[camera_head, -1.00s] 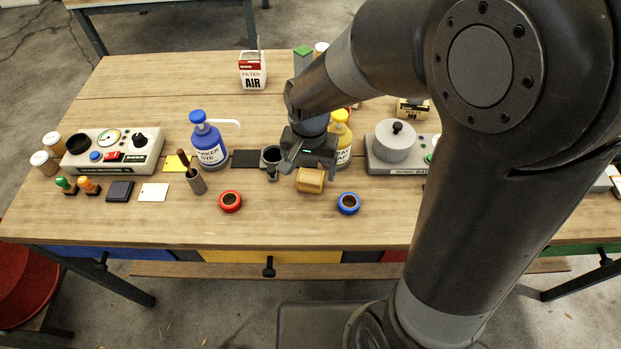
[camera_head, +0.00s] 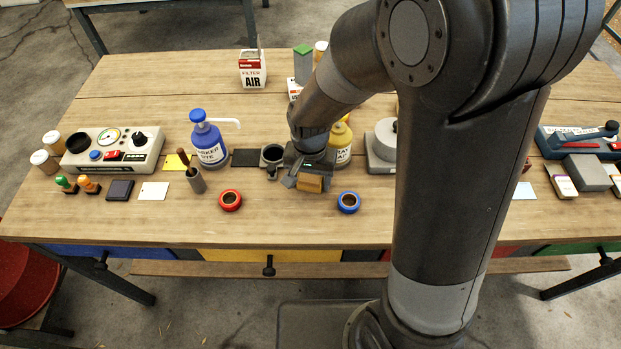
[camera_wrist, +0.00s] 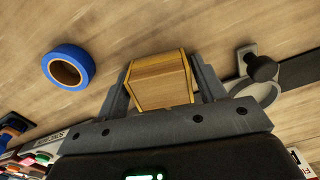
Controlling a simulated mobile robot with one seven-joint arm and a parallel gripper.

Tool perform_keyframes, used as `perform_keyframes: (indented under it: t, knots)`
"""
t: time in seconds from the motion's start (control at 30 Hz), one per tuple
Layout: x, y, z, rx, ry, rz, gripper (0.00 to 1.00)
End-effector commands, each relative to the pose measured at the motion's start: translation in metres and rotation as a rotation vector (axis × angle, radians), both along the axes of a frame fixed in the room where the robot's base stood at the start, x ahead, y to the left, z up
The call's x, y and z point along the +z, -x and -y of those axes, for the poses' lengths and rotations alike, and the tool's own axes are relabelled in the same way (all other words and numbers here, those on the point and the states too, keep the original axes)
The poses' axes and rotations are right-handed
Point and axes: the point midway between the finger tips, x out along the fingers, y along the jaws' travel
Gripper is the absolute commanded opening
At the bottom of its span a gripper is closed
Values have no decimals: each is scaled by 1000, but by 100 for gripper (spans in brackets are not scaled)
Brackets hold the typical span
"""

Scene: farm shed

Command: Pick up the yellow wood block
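The yellow wood block (camera_head: 310,184) rests near the front middle of the table, partly covered from above by my gripper (camera_head: 308,180). In the wrist view the block (camera_wrist: 160,82) shows its wood-grain top and yellow edges. It lies between the two fingers of my gripper (camera_wrist: 162,85), one on each side. The fingers are spread about the block's width, and I see no clear grip on it. Whether either finger touches the block is hard to tell.
A blue tape roll (camera_head: 348,202) lies to the block's right and a red roll (camera_head: 230,200) to its left. A yellow bottle (camera_head: 342,145) stands close behind my gripper, with a dark cup holder (camera_head: 272,157) at its left. The table front (camera_head: 290,225) is clear.

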Motion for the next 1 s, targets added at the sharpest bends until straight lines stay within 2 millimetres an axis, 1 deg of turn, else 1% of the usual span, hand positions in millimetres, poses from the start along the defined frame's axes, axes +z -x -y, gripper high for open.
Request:
perform_keyframes:
  t: [0.03,0.3,0.37,0.4,0.63,0.77,0.87,1.0]
  knots:
    - [0,0,0,0,0,0,60]
    - [0,0,0,0,0,0,37]
    - [0,0,0,0,0,0,33]
    - [0,0,0,0,0,0,32]
    - [1,0,0,0,0,1,31]
    - [6,-1,0,0,-1,3,31]
    - [15,-1,0,0,-1,3,31]
    - [37,-1,0,0,-2,6,31]
